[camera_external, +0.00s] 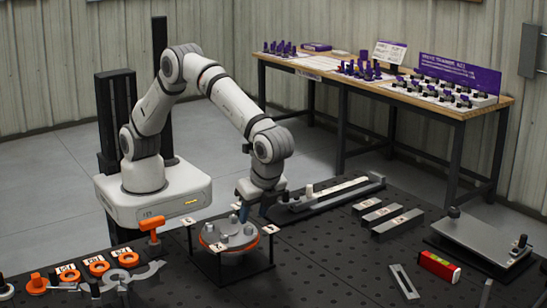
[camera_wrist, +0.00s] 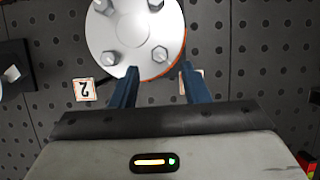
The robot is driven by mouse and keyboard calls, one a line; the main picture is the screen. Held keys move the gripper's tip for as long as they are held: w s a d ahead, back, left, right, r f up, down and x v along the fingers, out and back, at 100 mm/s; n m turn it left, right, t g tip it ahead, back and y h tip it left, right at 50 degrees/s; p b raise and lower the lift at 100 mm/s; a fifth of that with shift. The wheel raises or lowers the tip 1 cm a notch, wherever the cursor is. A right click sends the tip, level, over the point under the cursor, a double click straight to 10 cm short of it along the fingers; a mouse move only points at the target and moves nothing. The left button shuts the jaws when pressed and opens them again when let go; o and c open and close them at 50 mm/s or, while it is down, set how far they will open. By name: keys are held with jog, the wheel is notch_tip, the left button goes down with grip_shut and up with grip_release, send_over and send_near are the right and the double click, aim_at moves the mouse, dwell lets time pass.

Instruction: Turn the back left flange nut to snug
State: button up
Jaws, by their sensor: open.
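The round grey flange (camera_external: 229,241) with an orange edge sits on a dark stand at the bench's near middle. In the wrist view the flange (camera_wrist: 135,32) fills the top, with several hex nuts on studs near its rim. One nut (camera_wrist: 160,54) lies just beyond the gap between my fingertips; another nut (camera_wrist: 111,58) is left of my left finger. I cannot tell which nut is the back left one. My gripper (camera_wrist: 159,68) is open with blue fingers, its jaws empty. In the external view my gripper (camera_external: 256,210) is low over the flange's far right side and hides part of it.
Numbered tags stand around the flange, one reading 2 (camera_wrist: 84,89). An orange-handled valve (camera_external: 151,228) and orange rings (camera_external: 98,265) are at left. Grey bars (camera_external: 397,222), a red level (camera_external: 439,266) and a plate fixture (camera_external: 480,240) are at right.

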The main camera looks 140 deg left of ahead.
jog(key=v, duration=0.3)
jog(key=shift+w+r, duration=0.1)
jog(key=shift+r, duration=0.1)
jog(key=s+d+r+t, duration=0.2)
jog(key=s+r, duration=0.3)
jog(key=s, duration=0.3)
jog(key=s+d+r+t, duration=0.2)
jog(key=s+r, duration=0.3)
jog(key=s, duration=0.3)
jog(key=s+d+f+t, duration=0.1)
jog(key=s+f+t, duration=0.1)
jog(key=s, duration=0.6)
jog(key=s+d+f+t, duration=0.1)
jog(key=s+f, duration=0.1)
jog(key=s, duration=0.7)
jog(key=shift+d+t, duration=0.3)
jog(key=shift+t, duration=0.1)
